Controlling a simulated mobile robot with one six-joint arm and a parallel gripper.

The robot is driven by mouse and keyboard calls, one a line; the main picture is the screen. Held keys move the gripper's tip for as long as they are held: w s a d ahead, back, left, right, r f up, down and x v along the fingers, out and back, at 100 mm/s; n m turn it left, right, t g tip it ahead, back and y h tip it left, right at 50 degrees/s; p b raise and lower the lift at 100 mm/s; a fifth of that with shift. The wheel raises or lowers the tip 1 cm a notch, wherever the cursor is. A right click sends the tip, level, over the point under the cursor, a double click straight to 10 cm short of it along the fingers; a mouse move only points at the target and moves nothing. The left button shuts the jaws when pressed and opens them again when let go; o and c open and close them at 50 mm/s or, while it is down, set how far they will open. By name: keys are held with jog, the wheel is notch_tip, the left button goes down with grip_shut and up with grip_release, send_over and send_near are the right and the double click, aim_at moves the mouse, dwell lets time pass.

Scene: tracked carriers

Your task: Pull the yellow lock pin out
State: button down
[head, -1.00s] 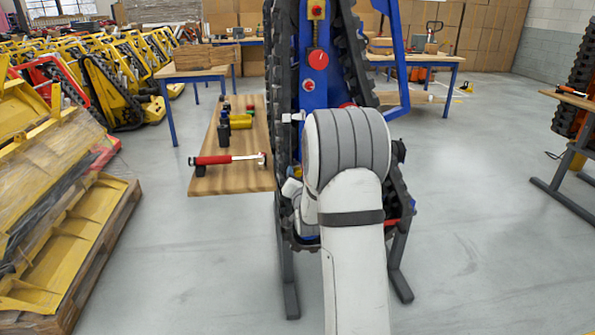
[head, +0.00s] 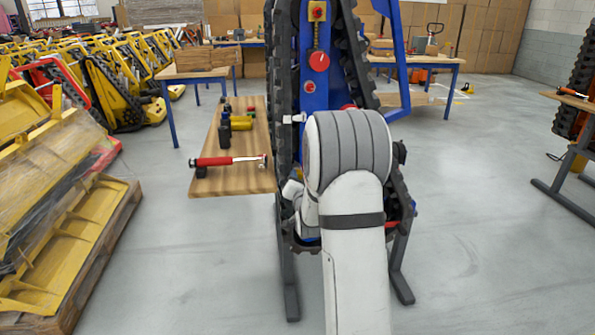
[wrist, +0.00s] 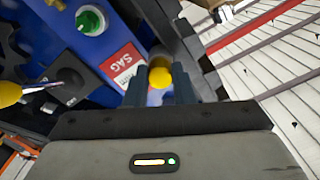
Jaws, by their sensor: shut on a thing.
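The yellow lock pin (wrist: 158,79) shows its round yellow head in the wrist view, between the two dark fingers of my gripper (wrist: 157,87). The fingers are shut on it, one on each side. The blue body of the tracked carrier (wrist: 95,50) lies right behind, with a red and white SAG label (wrist: 122,64) close to the left finger. How deep the pin sits is hidden. In the head view my white and grey arm covers the gripper and the pin in front of the blue tracked carrier (head: 315,97).
In the head view a wooden bench (head: 232,180) at left holds a red-handled tool (head: 225,161) and several small cylinders.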

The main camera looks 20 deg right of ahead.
jog(key=b+v, duration=0.3)
jog(key=v, duration=0.5)
jog(key=shift+s, duration=0.2)
dwell(1.5)
jog(key=shift+s+a, duration=0.1)
jog(key=b+v, duration=0.2)
jog(key=v, duration=0.1)
jog(key=shift+s+r, duration=0.1)
jog(key=shift+s, duration=0.05)
dwell(0.4)
jog(key=c, duration=1.8)
grip_release()
jog(key=shift+c, duration=0.2)
jog(key=c, duration=0.3)
